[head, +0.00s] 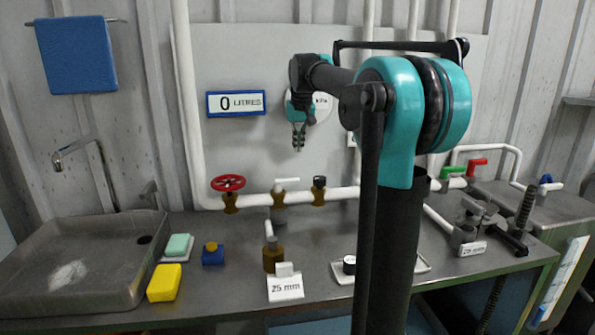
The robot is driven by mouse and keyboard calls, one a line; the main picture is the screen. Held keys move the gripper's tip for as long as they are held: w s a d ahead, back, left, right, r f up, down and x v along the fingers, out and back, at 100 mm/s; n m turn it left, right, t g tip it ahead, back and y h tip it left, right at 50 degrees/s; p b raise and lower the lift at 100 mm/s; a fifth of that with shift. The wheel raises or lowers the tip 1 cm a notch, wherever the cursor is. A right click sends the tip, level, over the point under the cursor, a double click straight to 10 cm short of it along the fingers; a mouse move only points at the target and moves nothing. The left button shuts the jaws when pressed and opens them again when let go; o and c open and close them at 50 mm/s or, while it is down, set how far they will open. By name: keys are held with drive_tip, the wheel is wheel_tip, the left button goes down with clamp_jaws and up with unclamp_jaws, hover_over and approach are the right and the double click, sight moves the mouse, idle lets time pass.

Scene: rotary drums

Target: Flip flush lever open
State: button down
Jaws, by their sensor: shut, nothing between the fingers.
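My gripper (298,145) hangs pointing down in front of the back panel, above the white pipe. Its fingers are shut and empty. Below and slightly left of it, a brass valve (279,197) with a pale lever (279,180) sits on the pipe. The gripper is apart from this lever. A second brass fitting (273,258) with a short upright white handle (268,230) stands on the bench below. No label marks either as the flush lever, so I cannot tell which it is.
A red handwheel (228,183) and a dark-capped valve (319,188) flank the levered valve. A "0 LITRES" display (236,103) hangs left of my gripper. A sink (80,262), yellow block (164,283) and "25 mm" sign (285,288) occupy the bench. My arm hides part of the right.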

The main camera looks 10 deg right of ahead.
sight(287, 185)
drive_tip(key=shift+s+f, duration=0.2)
drive_tip(key=shift+f, duration=2.2)
drive_tip(key=shift+s+f, duration=0.2)
drive_tip(key=shift+f, duration=2.15)
